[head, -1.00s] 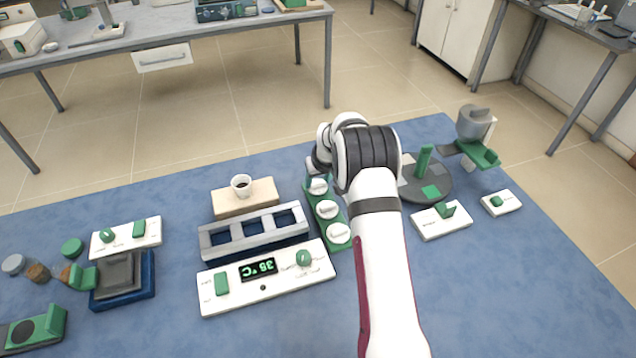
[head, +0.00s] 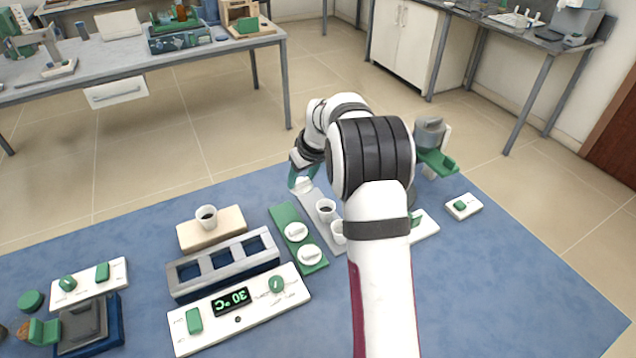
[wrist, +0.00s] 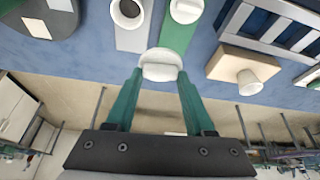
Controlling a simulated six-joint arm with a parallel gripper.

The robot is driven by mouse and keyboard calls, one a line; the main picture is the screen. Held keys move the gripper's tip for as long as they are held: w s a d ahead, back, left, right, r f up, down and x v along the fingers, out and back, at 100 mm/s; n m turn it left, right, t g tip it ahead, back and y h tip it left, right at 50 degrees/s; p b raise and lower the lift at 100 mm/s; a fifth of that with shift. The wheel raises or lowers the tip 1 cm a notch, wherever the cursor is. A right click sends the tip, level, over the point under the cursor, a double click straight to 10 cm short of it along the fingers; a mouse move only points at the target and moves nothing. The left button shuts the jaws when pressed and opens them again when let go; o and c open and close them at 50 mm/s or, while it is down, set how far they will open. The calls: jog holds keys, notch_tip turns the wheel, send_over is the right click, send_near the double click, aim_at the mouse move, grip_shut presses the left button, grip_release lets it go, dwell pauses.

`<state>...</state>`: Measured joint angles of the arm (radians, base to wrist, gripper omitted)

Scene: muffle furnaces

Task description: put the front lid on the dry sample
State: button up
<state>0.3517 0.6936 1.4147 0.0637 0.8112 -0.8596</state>
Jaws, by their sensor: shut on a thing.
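My gripper (head: 301,184) is shut on a white lid, which shows between the green fingertips in the wrist view (wrist: 160,66). The lid is held near the far ends of the green lid rack (head: 281,212) and the grey strip (head: 318,230). Two more white lids (head: 295,231) (head: 311,255) sit on the rack. The grey strip carries white cups with dark contents (head: 326,209) (head: 338,230); my arm hides part of it. Another open cup (head: 207,216) stands on a pale wooden block (head: 212,232). Labels telling which cup is the dry sample cannot be read.
A grey rack with square openings (head: 222,263) and a white control panel with a green display (head: 240,312) lie left of the lid rack. A green-and-grey device (head: 432,145) and a small white switch box (head: 463,206) stand right. The blue mat at front right is clear.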

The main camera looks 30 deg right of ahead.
jog(key=w+a+r+n+y, duration=0.15)
jog(key=w+a, duration=0.25)
jog(key=a, duration=0.7)
jog(key=w+a+r+n, duration=0.2)
jog(key=w+a+n, duration=0.1)
jog(key=a, duration=0.9)
notch_tip(320, 180, down, 6)
jog(key=shift+g, duration=0.3)
jog(key=shift+d+f, duration=0.1)
jog(key=shift+f, duration=0.2)
jog(key=shift+f, duration=0.65)
jog(key=o, duration=1.6)
jog(key=shift+r, duration=4)
